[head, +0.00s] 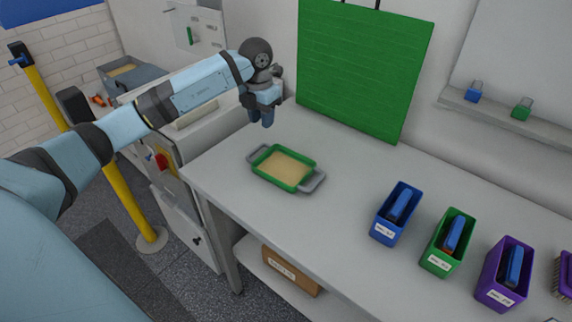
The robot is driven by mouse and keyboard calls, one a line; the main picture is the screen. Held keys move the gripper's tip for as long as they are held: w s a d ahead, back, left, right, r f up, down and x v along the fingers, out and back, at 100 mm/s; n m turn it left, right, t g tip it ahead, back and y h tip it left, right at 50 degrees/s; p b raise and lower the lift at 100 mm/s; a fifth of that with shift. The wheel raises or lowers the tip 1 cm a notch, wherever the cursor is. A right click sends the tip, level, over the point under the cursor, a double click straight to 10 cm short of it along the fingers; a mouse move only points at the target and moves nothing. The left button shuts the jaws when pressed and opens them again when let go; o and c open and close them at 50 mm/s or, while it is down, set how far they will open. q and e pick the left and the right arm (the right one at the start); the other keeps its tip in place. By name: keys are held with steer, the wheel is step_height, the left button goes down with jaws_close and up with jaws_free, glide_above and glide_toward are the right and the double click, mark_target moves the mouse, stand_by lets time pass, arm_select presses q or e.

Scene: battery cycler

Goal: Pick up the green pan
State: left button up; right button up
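The green pan (283,168) sits on the grey table (240,215) near its left end. It has a green rim, a tan bottom and a grey handle at each end. My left gripper (267,118) is above the table's back left corner, behind the pan and apart from it, with its fingers pointing down. I cannot tell whether its fingers are open or shut. My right gripper is out of view.
A blue bin (386,232), a green bin (438,262) and a purple bin (490,294) stand to the right, each holding a blue item. A green board (362,70) hangs behind the table. A cardboard box (290,272) lies on the lower shelf. A yellow post (110,185) stands left.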

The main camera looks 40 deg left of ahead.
mark_target(284, 167)
arm_select(q)
steer(key=f, duration=0.7)
steer(key=shift+a, duration=0.3)
steer(key=shift+w+f+p, duration=0.15)
steer(key=shift+f+p, duration=0.15)
steer(key=shift+f, duration=1.25)
steer(key=shift+w+f+p, duration=0.1)
steer(key=shift+f+p, duration=0.15)
steer(key=shift+f, duration=1.3)
jaws_close()
